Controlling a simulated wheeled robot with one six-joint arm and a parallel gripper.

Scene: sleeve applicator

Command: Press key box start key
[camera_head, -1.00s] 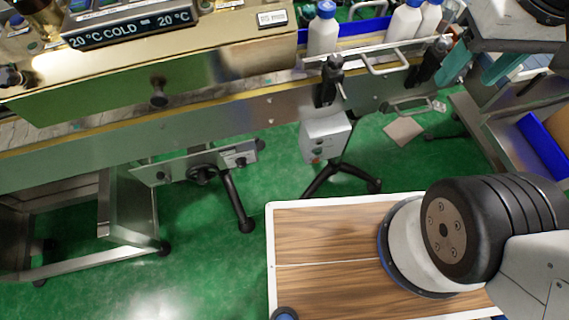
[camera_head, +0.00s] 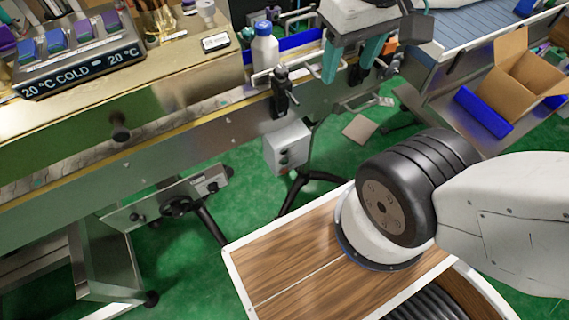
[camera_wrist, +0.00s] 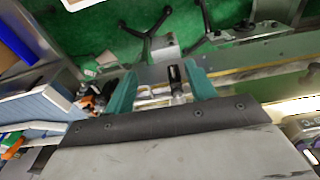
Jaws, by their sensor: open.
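The key box is probably the small grey box (camera_head: 287,147) hanging below the conveyor's side, on a tripod stand. Small dark knobs or keys show on its left face, too small to tell which is the start key. The box also shows in the wrist view (camera_wrist: 166,48), beyond the fingers. My gripper (camera_head: 352,64), with two teal fingers, is open and empty. It is above and to the right of the box, by the conveyor's edge, apart from the box. Both fingers also show in the wrist view (camera_wrist: 160,84).
A white bottle with a blue cap (camera_head: 262,50) stands on the conveyor (camera_head: 200,140). A black clamp (camera_head: 284,92) juts out above the box. A cardboard box (camera_head: 520,85) stands at the right. Open green floor (camera_head: 200,235) lies below the conveyor.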

